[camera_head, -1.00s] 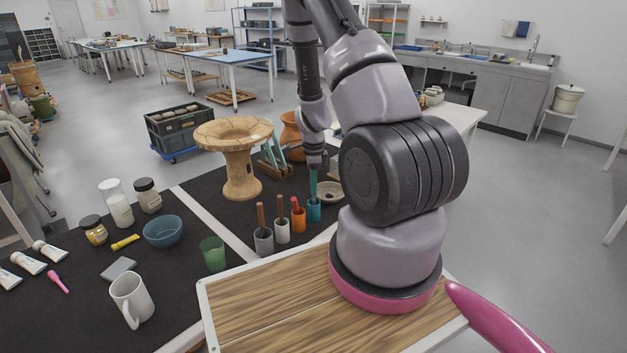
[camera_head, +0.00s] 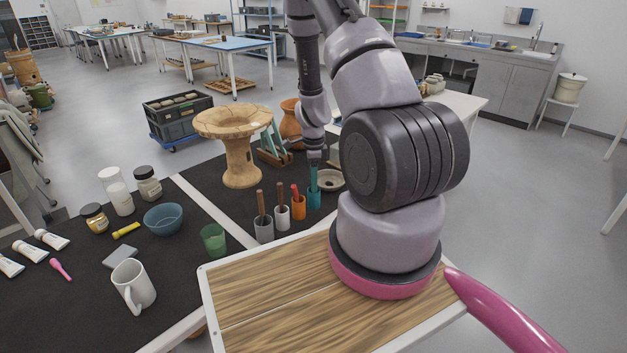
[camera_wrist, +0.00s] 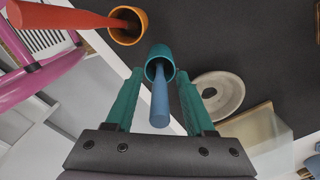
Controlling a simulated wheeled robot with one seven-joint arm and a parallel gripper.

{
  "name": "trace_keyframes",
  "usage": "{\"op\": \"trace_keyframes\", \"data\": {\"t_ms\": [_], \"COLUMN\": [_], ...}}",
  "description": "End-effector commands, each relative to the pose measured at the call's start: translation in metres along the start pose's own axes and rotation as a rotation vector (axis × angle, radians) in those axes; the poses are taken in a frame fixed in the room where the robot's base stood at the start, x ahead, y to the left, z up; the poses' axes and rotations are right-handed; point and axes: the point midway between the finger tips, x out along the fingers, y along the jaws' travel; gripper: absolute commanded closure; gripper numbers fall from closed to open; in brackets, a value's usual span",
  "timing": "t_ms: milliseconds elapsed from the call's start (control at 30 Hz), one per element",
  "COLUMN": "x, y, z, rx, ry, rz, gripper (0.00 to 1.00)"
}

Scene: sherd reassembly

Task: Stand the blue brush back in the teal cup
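The teal cup (camera_head: 314,200) stands at the right end of a row of cups on the black mat. In the wrist view the teal cup (camera_wrist: 159,62) shows between and beyond my fingers. The blue brush (camera_wrist: 160,100) stands in it, its lower end inside the cup and its rounded handle end toward the camera. My gripper (camera_wrist: 160,85) is above the cup, its two teal fingers on either side of the brush. A gap shows between each finger and the handle, so it is open. In the head view my gripper (camera_head: 314,170) partly hides the brush.
An orange cup (camera_head: 298,209) with a red brush (camera_head: 295,192) stands close beside the teal cup; white and grey cups with brown handles are further left. A shallow round dish (camera_head: 330,180) lies behind the teal cup. A clay pedestal piece (camera_head: 240,160) stands back left.

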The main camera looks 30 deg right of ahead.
Motion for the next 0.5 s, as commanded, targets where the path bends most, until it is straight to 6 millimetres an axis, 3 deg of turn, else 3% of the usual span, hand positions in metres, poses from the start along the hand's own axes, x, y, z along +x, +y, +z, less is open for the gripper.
{"op": "trace_keyframes", "data": {"t_ms": [267,500], "x": [-0.008,-0.052], "y": [-0.001,-0.001], "z": [0.001,0.001], "rx": [-0.001,-0.003], "ry": [-0.001,0.000], "rz": [-0.002,-0.004], "gripper": [0.46,0.46]}}
